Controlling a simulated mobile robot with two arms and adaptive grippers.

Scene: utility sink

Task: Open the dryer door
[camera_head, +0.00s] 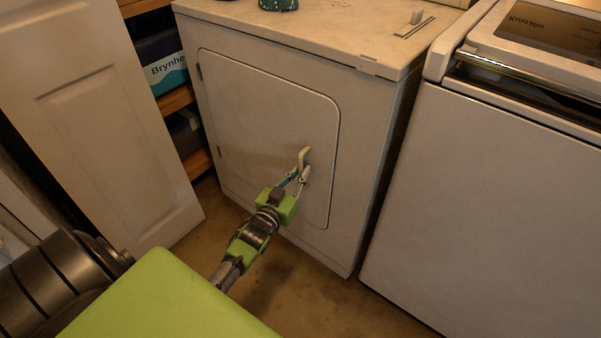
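The dryer (360,130) is the white machine in the middle. Its door (265,115) is a rounded panel in the front face, lying flush and closed, with hinges at the left edge. A small pale handle (304,155) sticks out near the door's right side. My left gripper (299,173) reaches up from below, its two fingers apart with the tips at the handle's lower end. I cannot tell whether they press on the handle. My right gripper is not in view.
A white washer (490,200) stands close on the right. A white panelled door (100,110) stands at the left, beside wooden shelves (176,100) with dark boxes. Bare floor (290,290) shows in front of the dryer. Small items lie on the dryer top.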

